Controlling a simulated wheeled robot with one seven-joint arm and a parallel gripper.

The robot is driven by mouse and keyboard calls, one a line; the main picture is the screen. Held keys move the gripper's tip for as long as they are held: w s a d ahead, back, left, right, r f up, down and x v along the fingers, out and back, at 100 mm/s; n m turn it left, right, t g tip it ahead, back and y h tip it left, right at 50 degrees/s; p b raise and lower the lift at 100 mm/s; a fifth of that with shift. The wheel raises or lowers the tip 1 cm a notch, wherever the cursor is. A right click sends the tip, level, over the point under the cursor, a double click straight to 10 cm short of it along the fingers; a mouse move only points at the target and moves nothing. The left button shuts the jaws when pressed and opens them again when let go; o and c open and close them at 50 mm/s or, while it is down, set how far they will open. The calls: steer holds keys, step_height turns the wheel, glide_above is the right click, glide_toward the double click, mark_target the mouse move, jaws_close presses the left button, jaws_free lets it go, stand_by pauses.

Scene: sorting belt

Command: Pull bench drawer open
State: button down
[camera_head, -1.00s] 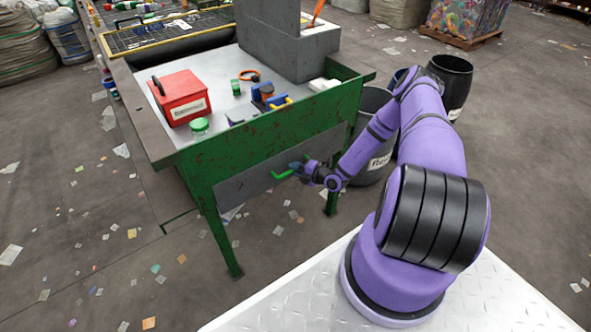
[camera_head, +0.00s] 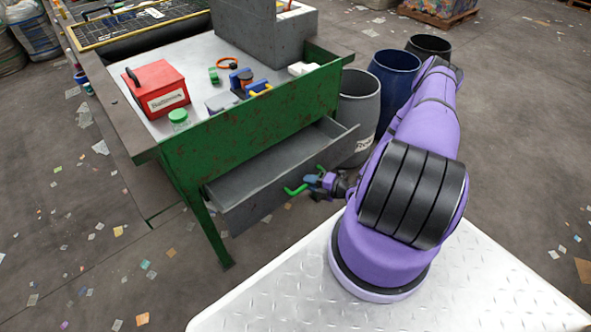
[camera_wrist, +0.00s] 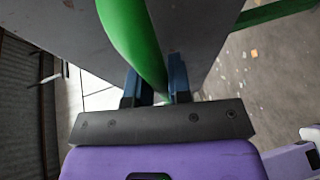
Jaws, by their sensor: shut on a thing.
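The grey bench drawer (camera_head: 258,208) stands pulled out from under the green bench (camera_head: 250,125), and its inside looks empty in the head view. Its green handle (camera_head: 296,190) is on the drawer front. My gripper (camera_head: 312,182) is at the handle. In the wrist view the two blue fingers of my gripper (camera_wrist: 155,88) are shut around the green handle (camera_wrist: 133,35), one on each side of it. The drawer front (camera_wrist: 195,30) fills the view behind the handle.
A red box (camera_head: 157,88), a green-lidded jar (camera_head: 179,119) and small tools are on the bench top. A grey barrel (camera_head: 358,110), a blue barrel (camera_head: 392,78) and a black barrel (camera_head: 430,46) stand right of the bench. Paper scraps litter the open floor at left.

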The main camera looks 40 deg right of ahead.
steer(key=s, duration=0.7)
steer(key=shift+d, duration=0.15)
steer(key=c, duration=1.1)
jaws_free()
steer(key=shift+s, duration=0.1)
steer(key=v, duration=1)
steer(key=shift+s+d, duration=0.2)
steer(key=shift+s, duration=0.1)
